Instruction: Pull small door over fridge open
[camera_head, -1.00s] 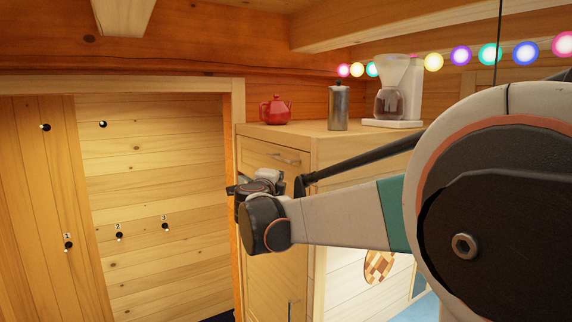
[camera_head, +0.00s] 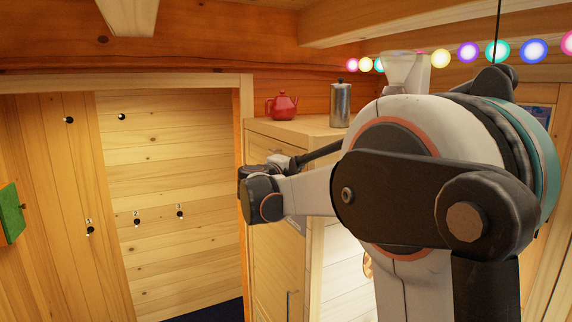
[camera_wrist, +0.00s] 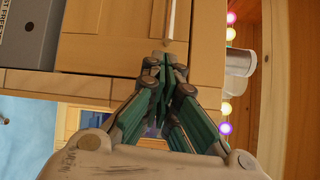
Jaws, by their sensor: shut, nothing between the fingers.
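The small door (camera_head: 262,148) is the upper panel on the front of the wooden cabinet. In the head view my forearm and wrist cover most of it, including its handle. In the wrist view the door (camera_wrist: 100,40) fills the upper middle, with its bar handle (camera_wrist: 171,18) at the top edge. My gripper (camera_wrist: 166,60) is shut and empty, its fingertips close to the near end of the handle. I cannot tell whether they touch. I see no clear gap at the door. The tall fridge door (camera_head: 272,270) is below, with a vertical handle (camera_head: 289,305).
A red teapot (camera_head: 283,105), a metal canister (camera_head: 340,104) and a white coffee maker (camera_head: 402,70) stand on the cabinet top (camera_head: 300,127). A grey panel with lettering (camera_wrist: 30,35) shows in the wrist view. A wall with hooks (camera_head: 160,180) is at left.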

